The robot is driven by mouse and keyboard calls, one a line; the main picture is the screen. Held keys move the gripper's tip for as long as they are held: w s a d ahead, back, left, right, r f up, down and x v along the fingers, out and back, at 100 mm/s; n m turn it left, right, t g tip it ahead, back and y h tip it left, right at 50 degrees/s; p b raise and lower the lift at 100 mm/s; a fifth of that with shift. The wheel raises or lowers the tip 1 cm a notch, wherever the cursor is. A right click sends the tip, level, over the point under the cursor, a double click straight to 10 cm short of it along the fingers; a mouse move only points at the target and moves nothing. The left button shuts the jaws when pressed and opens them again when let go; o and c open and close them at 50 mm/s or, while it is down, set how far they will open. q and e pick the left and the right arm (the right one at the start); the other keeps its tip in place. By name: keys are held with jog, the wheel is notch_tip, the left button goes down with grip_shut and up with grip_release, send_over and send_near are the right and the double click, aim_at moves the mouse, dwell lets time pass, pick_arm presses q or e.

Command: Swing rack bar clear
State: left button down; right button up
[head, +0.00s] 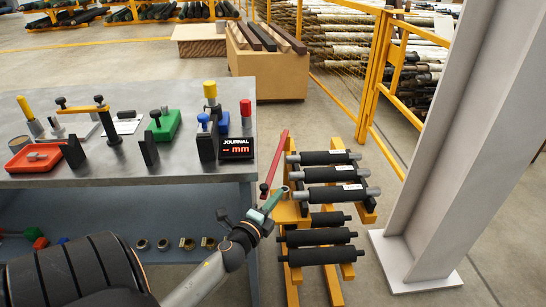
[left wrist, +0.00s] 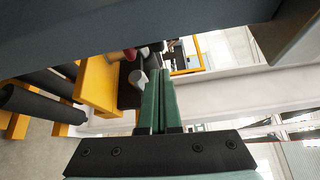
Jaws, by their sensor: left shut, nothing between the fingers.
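A red rack bar (head: 277,160) slants up across the left side of a yellow rack (head: 293,270). Dark rollers with metal ends (head: 324,157) lie across the rack, several in a stack. My left gripper (head: 282,191) has green fingers, shut and empty, with tips beside the lower end of the red bar. I cannot tell whether they touch it. In the left wrist view the shut fingers (left wrist: 160,95) point at the yellow rack post (left wrist: 98,85), with a pale roller end (left wrist: 138,80) just left of them. My right gripper is not in view.
A grey steel column (head: 440,150) stands to the right. A yellow guard rail (head: 370,75) is behind. Floor shows between rack and column.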

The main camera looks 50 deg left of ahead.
pick_arm(q)
jog(key=v, duration=0.9)
jog(key=shift+s+d+b, duration=0.3)
jog(key=shift+d+b, duration=0.05)
jog(key=shift+b, duration=0.05)
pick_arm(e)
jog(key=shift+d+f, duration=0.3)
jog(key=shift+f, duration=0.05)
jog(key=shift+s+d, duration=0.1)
